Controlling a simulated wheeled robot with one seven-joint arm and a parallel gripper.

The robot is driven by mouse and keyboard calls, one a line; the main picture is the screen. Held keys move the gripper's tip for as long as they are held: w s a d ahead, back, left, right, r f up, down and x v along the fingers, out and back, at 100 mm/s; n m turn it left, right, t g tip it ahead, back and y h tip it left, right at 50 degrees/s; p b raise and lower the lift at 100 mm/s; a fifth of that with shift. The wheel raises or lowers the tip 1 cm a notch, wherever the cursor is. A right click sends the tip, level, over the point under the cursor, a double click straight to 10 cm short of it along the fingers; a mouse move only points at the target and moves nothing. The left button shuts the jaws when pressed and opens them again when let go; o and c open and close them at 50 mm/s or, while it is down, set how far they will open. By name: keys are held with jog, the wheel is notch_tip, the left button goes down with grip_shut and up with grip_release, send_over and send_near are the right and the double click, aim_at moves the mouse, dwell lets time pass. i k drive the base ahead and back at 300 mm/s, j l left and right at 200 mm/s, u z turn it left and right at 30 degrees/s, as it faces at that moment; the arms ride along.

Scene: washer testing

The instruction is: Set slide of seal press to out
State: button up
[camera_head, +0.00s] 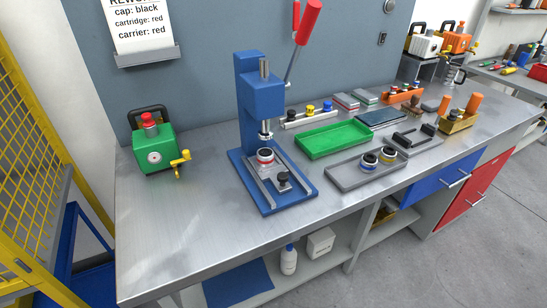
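The seal press is a blue stand (251,75) with a blue base plate (288,203) on the steel bench. Its lever with a red handle (309,20) points up and to the right. The metal ram (266,128) hangs above the base. The slide, with a black knob (283,177) at its front, lies between two metal rails on the base. A red and white round part (265,158) with a dark top sits at the rear of the slide, under the ram. I cannot tell whether the ram touches it. My gripper is not in view.
A green pump-like unit (154,152) with a yellow valve stands left of the press. Right of it are a green tray (332,140), a grey tray (346,178) holding round parts, and a small rack (308,117). The bench front-left (165,230) is clear. A yellow mesh fence (35,130) stands at left.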

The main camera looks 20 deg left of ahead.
aim_at(272, 167)
jog(key=i+j+u, duration=0.25)
jog(key=j, duration=0.25)
jog(key=i+j+u, duration=0.2)
jog(key=i+j, duration=0.15)
jog(key=j, duration=0.1)
